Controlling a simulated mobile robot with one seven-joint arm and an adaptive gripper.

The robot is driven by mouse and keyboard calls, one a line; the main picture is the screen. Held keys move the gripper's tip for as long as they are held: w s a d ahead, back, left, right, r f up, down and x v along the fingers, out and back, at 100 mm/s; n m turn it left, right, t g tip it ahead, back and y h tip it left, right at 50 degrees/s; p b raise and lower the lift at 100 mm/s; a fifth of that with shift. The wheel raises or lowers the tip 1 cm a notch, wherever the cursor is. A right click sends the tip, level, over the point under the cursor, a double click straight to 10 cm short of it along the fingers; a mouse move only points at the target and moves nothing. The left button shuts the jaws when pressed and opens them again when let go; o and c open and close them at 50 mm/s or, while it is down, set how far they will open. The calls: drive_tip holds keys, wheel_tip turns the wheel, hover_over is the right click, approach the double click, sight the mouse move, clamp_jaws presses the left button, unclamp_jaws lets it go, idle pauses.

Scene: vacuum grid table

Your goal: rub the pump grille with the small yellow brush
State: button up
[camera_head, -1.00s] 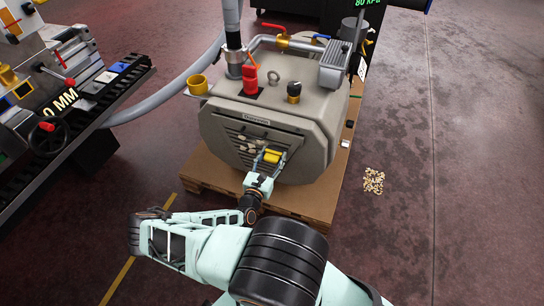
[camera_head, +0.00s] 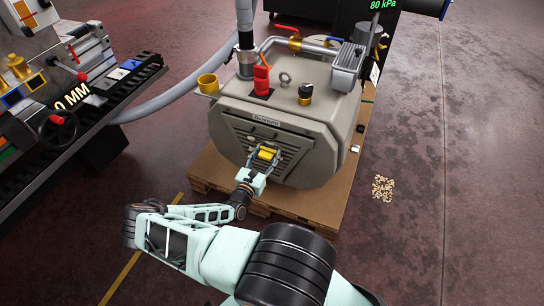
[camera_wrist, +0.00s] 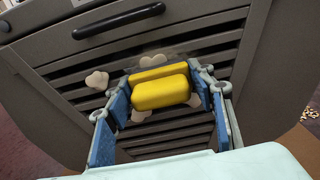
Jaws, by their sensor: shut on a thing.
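My gripper (camera_head: 262,161) is shut on the small yellow brush (camera_wrist: 160,93), which sits between the blue finger pads in the wrist view. The brush also shows in the head view (camera_head: 267,153). It is in front of the slatted pump grille (camera_wrist: 170,140), over its upper middle part; I cannot tell whether it touches the slats. The grille (camera_head: 250,145) is on the front of the grey pump housing (camera_head: 225,120). Pale blotches (camera_wrist: 97,80) show on the grille left of the brush, with others around and partly behind it.
The pump stands on a wooden pallet (camera_head: 322,208). A machine with a rail and handwheel (camera_head: 58,130) stands at the left, with a grey hose (camera_head: 165,110) beside it. Pale scraps (camera_head: 383,188) lie on the floor at the right. A black handle (camera_wrist: 118,20) is above the grille.

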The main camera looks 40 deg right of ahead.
drive_tip(key=shift+w+a+r, duration=0.1)
drive_tip(key=shift+w+a, duration=0.05)
drive_tip(key=shift+w, duration=0.55)
drive_tip(key=shift+w+a+b, duration=0.45)
drive_tip(key=shift+w+b, duration=0.15)
drive_tip(key=shift+w, duration=0.35)
drive_tip(key=shift+w+a+b, duration=0.5)
drive_tip(key=shift+w+b, duration=0.05)
drive_tip(key=shift+w, duration=0.4)
drive_tip(key=shift+w+a+b, duration=0.45)
drive_tip(key=shift+w+b, duration=0.15)
drive_tip(key=shift+w, duration=0.35)
drive_tip(key=shift+s+a+p, duration=0.2)
drive_tip(key=shift+a+p, duration=0.1)
drive_tip(key=shift+a, duration=0.2)
drive_tip(key=shift+p+v, duration=0.5)
drive_tip(key=shift+v, duration=2)
drive_tip(key=shift+v, duration=1.5)
